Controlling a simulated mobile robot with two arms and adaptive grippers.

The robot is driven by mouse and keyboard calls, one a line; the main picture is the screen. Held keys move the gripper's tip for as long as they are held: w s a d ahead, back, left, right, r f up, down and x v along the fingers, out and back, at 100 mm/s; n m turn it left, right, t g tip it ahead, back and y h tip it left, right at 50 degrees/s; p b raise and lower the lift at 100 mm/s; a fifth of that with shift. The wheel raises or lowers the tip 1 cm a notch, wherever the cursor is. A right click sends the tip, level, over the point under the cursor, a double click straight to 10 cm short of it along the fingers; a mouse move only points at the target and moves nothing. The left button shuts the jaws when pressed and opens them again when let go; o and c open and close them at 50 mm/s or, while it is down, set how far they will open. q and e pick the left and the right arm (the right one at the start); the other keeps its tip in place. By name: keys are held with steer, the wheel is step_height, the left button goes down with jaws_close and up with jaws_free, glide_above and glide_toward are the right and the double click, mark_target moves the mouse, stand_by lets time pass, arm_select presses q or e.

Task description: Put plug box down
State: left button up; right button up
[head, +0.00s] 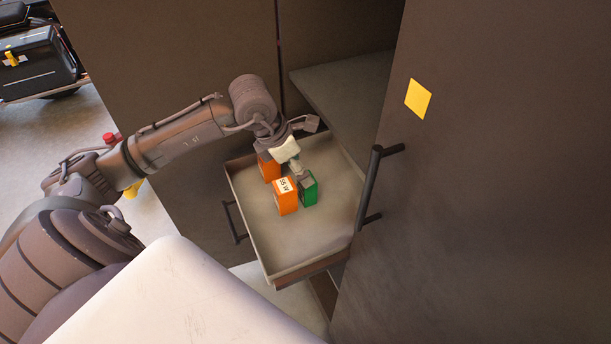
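A small green box (309,190) is in the open drawer (256,228), close beside an orange box with a white label (285,196). A second orange box (268,169) is behind them, partly hidden by my gripper. My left gripper (302,176) reaches down into the drawer from the left and is shut on the upper part of the green box. The green box looks upright and at or very near the drawer floor; I cannot tell if it touches. No label shows which box is the plug box. My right gripper is not in view.
The drawer's front and right parts are bare. A dark cabinet door (480,190) with a black handle (370,188) stands close on the right. A grey shelf (345,95) is above and behind the drawer. A black case (35,62) is at far left.

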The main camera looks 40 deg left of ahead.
arm_select(q)
steer(key=v, duration=0.6)
steer(key=shift+r, duration=0.2)
steer(key=shift+s, duration=0.15)
